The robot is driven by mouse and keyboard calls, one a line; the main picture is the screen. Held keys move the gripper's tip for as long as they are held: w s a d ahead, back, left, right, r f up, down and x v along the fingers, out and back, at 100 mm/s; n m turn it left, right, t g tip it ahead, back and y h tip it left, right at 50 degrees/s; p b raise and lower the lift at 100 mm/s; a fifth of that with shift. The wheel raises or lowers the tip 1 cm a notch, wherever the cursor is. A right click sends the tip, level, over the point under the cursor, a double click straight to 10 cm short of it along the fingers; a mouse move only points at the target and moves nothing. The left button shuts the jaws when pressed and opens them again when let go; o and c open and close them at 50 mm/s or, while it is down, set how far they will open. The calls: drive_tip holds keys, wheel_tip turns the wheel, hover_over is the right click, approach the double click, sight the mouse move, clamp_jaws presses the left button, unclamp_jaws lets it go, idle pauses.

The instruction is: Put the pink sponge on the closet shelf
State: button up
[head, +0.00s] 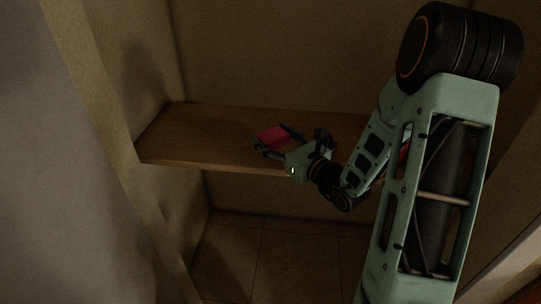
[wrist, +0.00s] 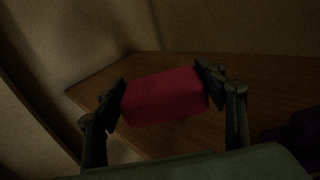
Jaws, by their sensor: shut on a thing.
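The pink sponge (head: 272,136) is between the fingers of my gripper (head: 272,143), over the wooden closet shelf (head: 200,125) in the head view. In the wrist view the sponge (wrist: 165,97) is a pink-red block, slightly tilted, with a dark fingertip pressed on each of its two ends. My gripper (wrist: 166,92) is shut on it. The shelf (wrist: 250,80) lies behind and below the sponge in the wrist view. I cannot tell whether the sponge touches the shelf.
A dark purple object (wrist: 295,138) shows at the lower right of the wrist view, on or over the shelf. Closet walls (head: 250,60) stand behind and at the left. The shelf's left part is bare. A tiled floor (head: 290,265) lies below.

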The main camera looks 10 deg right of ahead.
drive_tip(key=shift+w+a+f+b, duration=0.1)
drive_tip(key=shift+w+f+b, duration=0.25)
drive_tip(key=shift+w+f, duration=0.4)
drive_tip(key=shift+f+b, duration=1.15)
drive_tip(key=shift+f, duration=0.55)
drive_tip(key=shift+f, duration=0.15)
drive_tip(key=o, duration=0.9)
drive_tip(key=shift+o, duration=0.2)
